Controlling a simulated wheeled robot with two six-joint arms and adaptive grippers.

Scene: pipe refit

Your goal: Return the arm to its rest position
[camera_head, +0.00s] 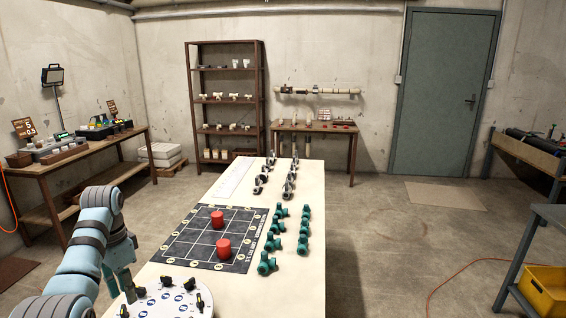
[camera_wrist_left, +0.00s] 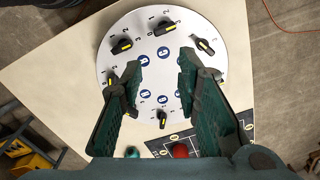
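My left arm comes in from the left in the head view. My left gripper (camera_head: 121,285) points down at the table's near left corner, beside a round white dial plate (camera_head: 172,301) with several black knobs. In the left wrist view the two green fingers of the left gripper (camera_wrist_left: 159,76) are apart, with nothing between them. The dial plate (camera_wrist_left: 205,33) lies beyond the fingertips, with its numbers and blue round marks showing. My right gripper is in neither view.
A long white table (camera_head: 285,285) bears a dark gridded mat (camera_head: 188,248) with two red cylinders (camera_head: 217,218) (camera_head: 223,248). Several green valves (camera_head: 303,240) stand right of the mat. Grey fittings (camera_head: 290,183) stand farther back.

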